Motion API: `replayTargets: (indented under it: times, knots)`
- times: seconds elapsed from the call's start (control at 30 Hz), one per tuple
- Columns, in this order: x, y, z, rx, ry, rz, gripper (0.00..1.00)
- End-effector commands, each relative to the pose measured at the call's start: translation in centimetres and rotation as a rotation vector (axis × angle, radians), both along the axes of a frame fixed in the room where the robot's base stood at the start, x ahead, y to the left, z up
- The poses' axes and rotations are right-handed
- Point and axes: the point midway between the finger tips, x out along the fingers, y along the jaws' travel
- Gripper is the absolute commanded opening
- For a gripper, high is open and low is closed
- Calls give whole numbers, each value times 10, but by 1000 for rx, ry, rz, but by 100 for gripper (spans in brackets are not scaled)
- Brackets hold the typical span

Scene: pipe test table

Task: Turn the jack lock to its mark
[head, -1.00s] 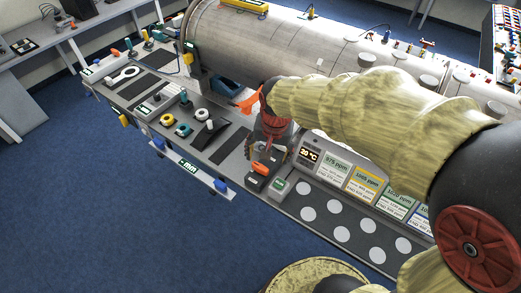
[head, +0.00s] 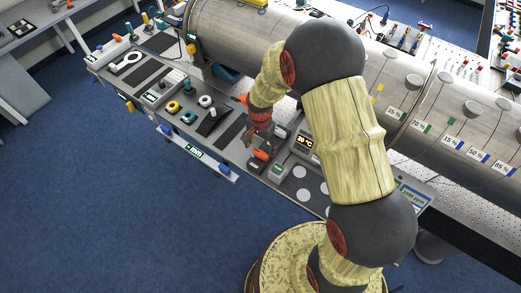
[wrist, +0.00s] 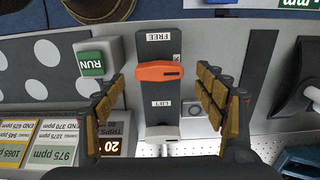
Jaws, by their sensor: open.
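The jack lock (wrist: 160,71) is an orange lever on a dark plate (wrist: 160,121), lying crosswise between the labels FREE (wrist: 158,37) and LIFT (wrist: 163,103). A small white mark (wrist: 177,58) shows on the plate by the lever's right end. The lock also shows as a small orange piece in the head view (head: 262,154). My gripper (wrist: 160,77) is open, with one finger on each side of the lever and visible gaps between. It seems to hold nothing. In the head view my gripper (head: 259,141) is over the lock and partly hides it.
A green RUN button box (wrist: 93,61) stands close left of the lock in the wrist view. Ppm cards (wrist: 71,143) and a temperature display (wrist: 108,147) lie near the left finger. A long dark strip (wrist: 258,60) lies to the right. A large metal pipe (head: 235,35) runs behind.

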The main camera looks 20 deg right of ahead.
Motion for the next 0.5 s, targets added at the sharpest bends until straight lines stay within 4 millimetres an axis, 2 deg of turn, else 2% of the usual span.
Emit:
replayTargets:
  times: [0.1,0.2,0.5]
  knots:
    - [-1,0,-15,0,2,0,71]
    - [0,0,-21,0,0,1,71]
    - [0,0,-24,0,-1,1,71]
